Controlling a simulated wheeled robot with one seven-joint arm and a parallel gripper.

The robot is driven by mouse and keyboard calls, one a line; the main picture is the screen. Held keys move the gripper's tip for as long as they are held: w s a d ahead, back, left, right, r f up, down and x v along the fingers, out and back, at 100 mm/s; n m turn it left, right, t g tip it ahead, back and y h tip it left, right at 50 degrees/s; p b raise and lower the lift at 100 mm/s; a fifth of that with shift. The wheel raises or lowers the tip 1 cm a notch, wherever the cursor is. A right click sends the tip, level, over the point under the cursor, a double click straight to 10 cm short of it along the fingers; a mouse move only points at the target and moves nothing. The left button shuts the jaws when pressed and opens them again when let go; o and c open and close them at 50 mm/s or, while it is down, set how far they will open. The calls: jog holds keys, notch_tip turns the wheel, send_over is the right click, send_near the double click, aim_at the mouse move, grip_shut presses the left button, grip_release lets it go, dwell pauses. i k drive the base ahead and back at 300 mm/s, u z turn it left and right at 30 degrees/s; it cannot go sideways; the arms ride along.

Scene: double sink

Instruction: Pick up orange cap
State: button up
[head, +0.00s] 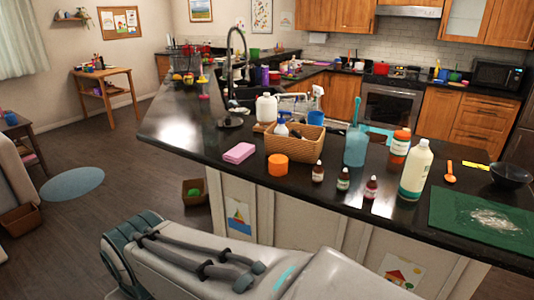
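An orange cap (278,165), a short plain orange cylinder, stands on the dark counter near its front edge. It is just in front of a woven basket (295,143) and to the right of a pink folded cloth or sponge (239,153). Nothing holds it, and its front and top show clearly. My grey and white arm lies low in front of the counter at the bottom of the view. I see no gripper fingers there.
Right of the cap stand small brown bottles (318,172), a teal pitcher (355,147), an orange jar with a white label (400,146) and a tall cream bottle (416,171). A green mat (450,215) lies far right.

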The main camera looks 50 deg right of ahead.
aim_at(278, 164)
jog(key=z, duration=0.8)
jog(key=i, duration=0.75)
jog(key=z, duration=0.9)
